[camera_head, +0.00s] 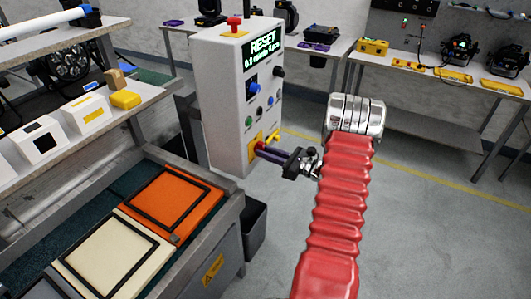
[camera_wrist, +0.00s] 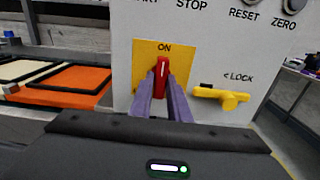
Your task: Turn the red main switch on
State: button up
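The red main switch (camera_wrist: 162,72) sits on a yellow plate (camera_wrist: 143,62) under the word ON in the wrist view. Its white line stands nearly upright, with the top leaning slightly right and towards ON. The two purple fingers of my gripper (camera_wrist: 161,84) lie along its left and right sides and look closed on it; they hide its lower part.
A yellow LOCK lever (camera_wrist: 228,98) sticks out right of the switch. A red button (camera_head: 234,24) tops the cabinet, and its display (camera_head: 263,44) reads RESET. A bench with an orange panel (camera_head: 172,199) stands left. Open floor lies right.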

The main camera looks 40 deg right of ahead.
jog(key=o, duration=0.4)
jog(key=shift+r, duration=0.1)
jog(key=v, duration=1.3)
jog(key=shift+s, duration=0.4)
